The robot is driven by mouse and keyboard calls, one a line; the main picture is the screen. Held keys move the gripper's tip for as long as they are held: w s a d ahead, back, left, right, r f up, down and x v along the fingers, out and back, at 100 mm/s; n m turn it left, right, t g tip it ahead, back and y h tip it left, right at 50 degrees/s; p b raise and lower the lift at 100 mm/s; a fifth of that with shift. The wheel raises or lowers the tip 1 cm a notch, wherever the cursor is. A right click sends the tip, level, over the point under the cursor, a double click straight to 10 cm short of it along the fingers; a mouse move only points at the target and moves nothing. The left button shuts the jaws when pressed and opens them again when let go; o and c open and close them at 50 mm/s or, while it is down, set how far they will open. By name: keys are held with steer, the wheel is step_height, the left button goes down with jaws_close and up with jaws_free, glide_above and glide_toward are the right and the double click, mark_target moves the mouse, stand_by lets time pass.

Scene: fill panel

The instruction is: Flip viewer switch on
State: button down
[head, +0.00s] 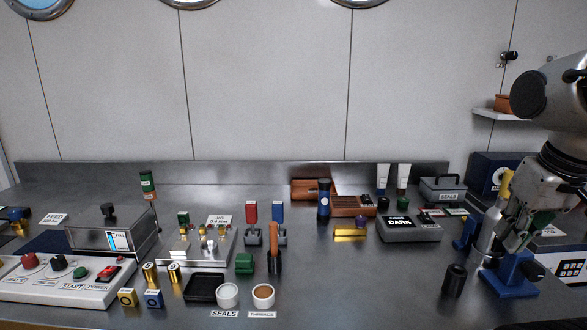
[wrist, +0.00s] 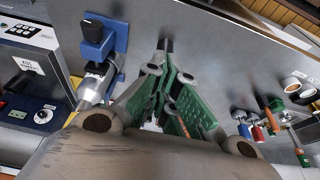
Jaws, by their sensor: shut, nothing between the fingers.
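A low grey box (head: 410,228) with a dark display that reads "DARK" stands on the right half of the bench in the head view. It looks like the viewer, but its small upper label is too blurred to read. Small dark parts on its top right may include a switch; its position cannot be told. My gripper (head: 518,238) is to the right of this box, above the bench near a blue stand. In the wrist view my gripper (wrist: 160,78) shows its green-padded fingers shut with nothing held, apart from the box.
The blue stand (head: 512,280) with a black knob is close under my gripper; it also shows in the wrist view (wrist: 122,30). A black cylinder (head: 454,280) stands left of it. Bare bench lies at front centre.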

steer(key=r+t, duration=0.1)
steer(key=r, duration=0.1)
steer(key=g, duration=0.2)
glide_above(426, 217)
steer(key=x, duration=1.3)
steer(key=shift+s+d+f, duration=0.1)
steer(key=shift+s, duration=0.15)
steer(key=shift+w+f, duration=0.1)
steer(key=shift+f, duration=0.4)
